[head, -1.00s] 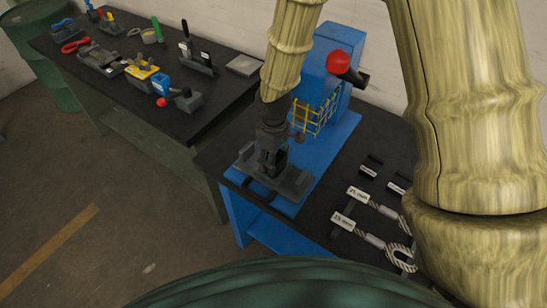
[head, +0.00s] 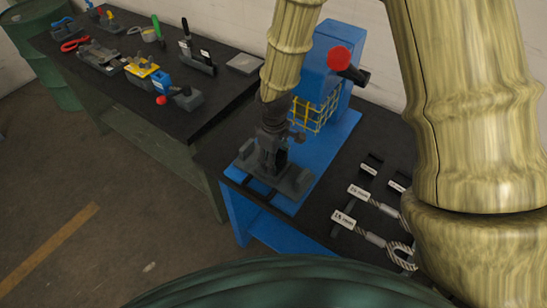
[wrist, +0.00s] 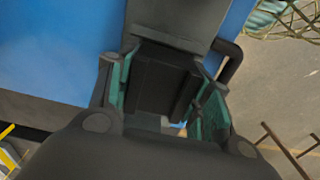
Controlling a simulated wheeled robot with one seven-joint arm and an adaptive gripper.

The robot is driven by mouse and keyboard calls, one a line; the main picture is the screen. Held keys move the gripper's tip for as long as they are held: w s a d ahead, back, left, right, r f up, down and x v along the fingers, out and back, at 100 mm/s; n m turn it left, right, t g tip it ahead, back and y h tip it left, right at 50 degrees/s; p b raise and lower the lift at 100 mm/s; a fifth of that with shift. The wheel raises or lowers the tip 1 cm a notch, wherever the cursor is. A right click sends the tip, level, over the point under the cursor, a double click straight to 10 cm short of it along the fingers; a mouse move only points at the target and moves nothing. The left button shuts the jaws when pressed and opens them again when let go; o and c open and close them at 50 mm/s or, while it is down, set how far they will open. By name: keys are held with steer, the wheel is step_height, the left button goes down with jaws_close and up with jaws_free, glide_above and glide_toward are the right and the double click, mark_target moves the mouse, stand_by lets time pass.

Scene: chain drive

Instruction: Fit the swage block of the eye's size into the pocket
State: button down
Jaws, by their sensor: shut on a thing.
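My gripper (wrist: 165,95) is shut on a dark swage block (wrist: 160,78), which sits between its green finger pads in the wrist view. In the head view my gripper (head: 271,155) points down at the grey holder (head: 293,183) on the blue press base. The block's lower end and the pocket are hidden there, so I cannot tell whether the block is seated. Two wire ropes with looped eyes (head: 401,252) and white labels (head: 343,219) lie at the right of the press. Their label text is too small to read.
The blue press (head: 330,65) with a red knob (head: 339,59) and yellow guard (head: 313,114) stands close behind my gripper. Small dark labelled pieces (head: 372,161) lie to the right. A second dark bench (head: 225,85) with several tools is at the left.

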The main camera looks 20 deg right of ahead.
steer(key=shift+f, duration=0.25)
steer(key=c, duration=0.6)
jaws_free()
steer(key=shift+o, duration=0.2)
steer(key=shift+r, duration=0.1)
step_height(320, 180, up, 12)
